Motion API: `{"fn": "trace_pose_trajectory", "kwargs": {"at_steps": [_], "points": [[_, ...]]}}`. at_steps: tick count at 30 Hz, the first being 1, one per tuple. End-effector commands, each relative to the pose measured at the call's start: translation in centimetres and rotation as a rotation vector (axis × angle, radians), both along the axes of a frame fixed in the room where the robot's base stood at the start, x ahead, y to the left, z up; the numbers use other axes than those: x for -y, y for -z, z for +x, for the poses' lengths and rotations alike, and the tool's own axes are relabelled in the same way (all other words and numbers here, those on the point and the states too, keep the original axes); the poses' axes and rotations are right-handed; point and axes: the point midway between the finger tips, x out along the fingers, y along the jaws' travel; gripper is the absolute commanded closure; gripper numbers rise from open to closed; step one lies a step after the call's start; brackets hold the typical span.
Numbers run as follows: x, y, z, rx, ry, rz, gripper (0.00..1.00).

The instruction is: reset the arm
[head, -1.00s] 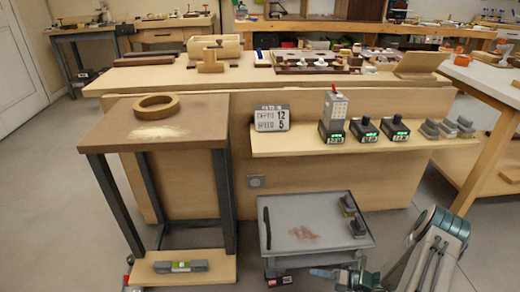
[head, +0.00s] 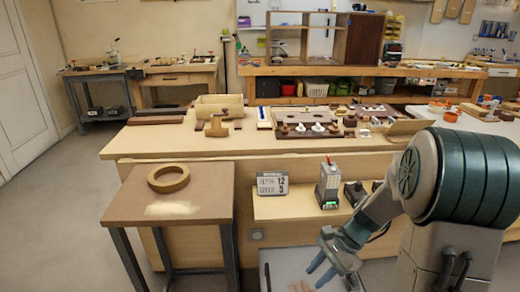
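My arm, teal and grey, is raised and bent at the right of the head view. My gripper (head: 316,275) hangs at its lower left end, pointing down and to the left. Its two bluish fingers stand apart with a gap between them, and nothing shows in the gap. It is in front of the bench, over the low grey tray cart (head: 285,256), which is mostly cut off or hidden. I see no contact with anything.
A side table (head: 205,215) holding a tan ring (head: 168,179) stands left. The bench shelf (head: 290,208) carries a calendar display (head: 272,184) and a charger with a battery (head: 328,185); my arm hides its right part. Floor at far left is clear.

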Motion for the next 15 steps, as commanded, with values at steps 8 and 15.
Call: {"fn": "trace_pose_trajectory", "kwargs": {"at_steps": [8, 15], "points": [[-0.8, -12.1, -4.3, 0.250, -0.377, -0.190, 0.71], [-0.7, -20.3, -8.1, 0.450, -0.695, -0.354, 0.71]]}}
